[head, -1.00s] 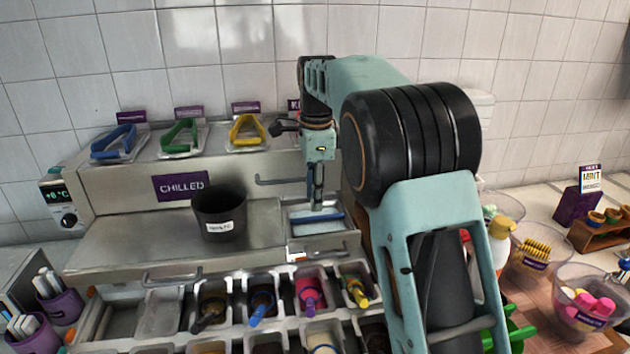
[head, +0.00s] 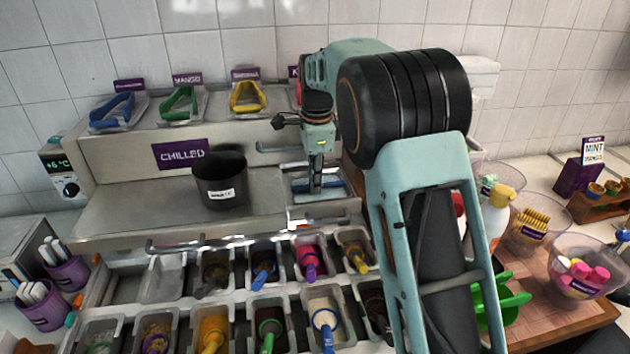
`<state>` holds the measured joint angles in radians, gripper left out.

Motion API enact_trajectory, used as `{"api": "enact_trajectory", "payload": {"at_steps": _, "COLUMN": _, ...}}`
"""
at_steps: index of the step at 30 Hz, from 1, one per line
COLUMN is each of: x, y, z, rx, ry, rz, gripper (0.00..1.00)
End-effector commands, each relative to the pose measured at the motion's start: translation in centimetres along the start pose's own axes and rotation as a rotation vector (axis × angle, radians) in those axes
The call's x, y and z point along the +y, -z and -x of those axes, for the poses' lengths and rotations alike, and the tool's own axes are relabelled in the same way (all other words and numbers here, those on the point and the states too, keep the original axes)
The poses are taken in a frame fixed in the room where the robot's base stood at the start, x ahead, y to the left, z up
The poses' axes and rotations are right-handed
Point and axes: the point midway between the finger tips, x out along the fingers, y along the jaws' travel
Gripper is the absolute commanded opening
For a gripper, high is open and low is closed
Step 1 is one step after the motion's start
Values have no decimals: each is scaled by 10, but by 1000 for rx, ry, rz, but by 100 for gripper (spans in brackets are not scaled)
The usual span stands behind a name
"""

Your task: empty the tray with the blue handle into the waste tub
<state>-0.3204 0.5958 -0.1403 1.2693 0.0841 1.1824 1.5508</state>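The tray with the blue handle (head: 331,184) is a small metal tray set in the counter unit, right of the waste tub. Its blue bar shows beside my fingers; its contents are too small to tell. My gripper (head: 316,188) points straight down over this tray, with its fingertips at the blue bar. The fingers look narrow from this side, and I cannot tell whether they are open or shut on the bar. The waste tub (head: 219,178) is a dark round tub with a white label. It stands upright on the metal shelf, left of my gripper.
Topping bins with coloured utensils (head: 262,271) fill the front. A spray bottle (head: 497,215) and clear bowls (head: 583,272) stand at right. The shelf left of the tub is clear.

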Motion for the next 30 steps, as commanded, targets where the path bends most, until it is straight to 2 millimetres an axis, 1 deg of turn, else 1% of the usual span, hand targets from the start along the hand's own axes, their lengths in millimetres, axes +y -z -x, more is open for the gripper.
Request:
{"api": "enact_trajectory", "payload": {"at_steps": 13, "x": -1, "y": 0, "z": 4, "rx": 0, "ry": 2, "rz": 0, "gripper": 0}}
{"api": "enact_trajectory", "payload": {"at_steps": 30, "x": -4, "y": 0, "z": 32, "rx": 0, "ry": 2, "rz": 0, "gripper": 0}}
